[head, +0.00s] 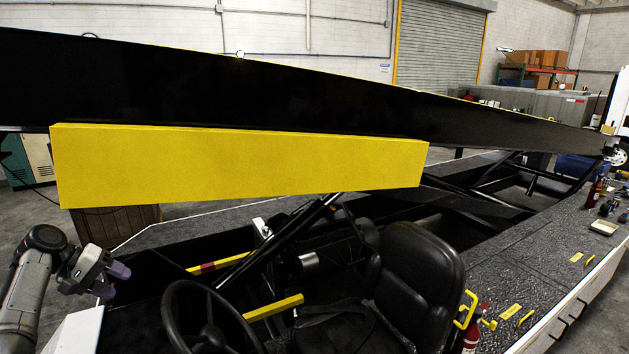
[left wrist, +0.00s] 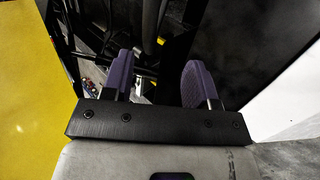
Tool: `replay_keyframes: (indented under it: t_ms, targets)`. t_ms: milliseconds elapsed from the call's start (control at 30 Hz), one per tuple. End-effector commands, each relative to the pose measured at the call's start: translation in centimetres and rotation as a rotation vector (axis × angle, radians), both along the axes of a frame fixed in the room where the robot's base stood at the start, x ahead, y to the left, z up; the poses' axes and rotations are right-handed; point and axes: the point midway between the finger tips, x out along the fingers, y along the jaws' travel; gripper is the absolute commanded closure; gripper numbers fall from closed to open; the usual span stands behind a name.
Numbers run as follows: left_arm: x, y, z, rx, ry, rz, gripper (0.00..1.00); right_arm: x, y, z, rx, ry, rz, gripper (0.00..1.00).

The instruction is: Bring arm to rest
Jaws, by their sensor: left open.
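My left gripper (head: 112,281) is at the lower left of the head view, with its arm coming in from the left edge. It is beside the belt loader's cab, left of the steering wheel (head: 205,318) and below the yellow beam (head: 240,165). In the left wrist view its two purple fingers (left wrist: 158,84) stand apart with nothing between them. The yellow beam also fills the left side of that view (left wrist: 30,90). My right gripper does not show in either view.
The long black conveyor boom (head: 300,100) runs across above the cab. A black seat (head: 415,280) stands right of the steering wheel. A yellow bar (head: 272,307) lies between them. Yellow handles (head: 465,310) and a red extinguisher (head: 471,330) are at the lower right.

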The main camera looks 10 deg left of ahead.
Motion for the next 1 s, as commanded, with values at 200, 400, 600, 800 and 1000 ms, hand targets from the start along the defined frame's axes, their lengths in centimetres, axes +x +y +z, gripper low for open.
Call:
replay_keyframes:
  t_ms: [200, 400, 600, 800, 1000]
  targets:
    - [1.2, 2.8, 7.0, 0.309, -0.193, 0.043, 0.47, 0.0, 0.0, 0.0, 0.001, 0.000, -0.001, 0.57]
    - [0.9, 2.8, 17.6, 0.657, -0.441, 0.098, 0.47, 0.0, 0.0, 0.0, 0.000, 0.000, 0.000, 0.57]
    - [-0.8, -2.0, 23.7, 0.970, -0.658, 0.126, 0.47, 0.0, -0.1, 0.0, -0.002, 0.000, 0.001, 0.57]
    - [-3.1, -9.9, 21.3, 1.193, -0.808, 0.088, 0.47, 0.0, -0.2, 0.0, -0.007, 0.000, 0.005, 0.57]
    - [-7.5, -18.1, 13.2, 1.282, -0.903, -0.003, 0.47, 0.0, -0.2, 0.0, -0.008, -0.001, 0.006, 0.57]
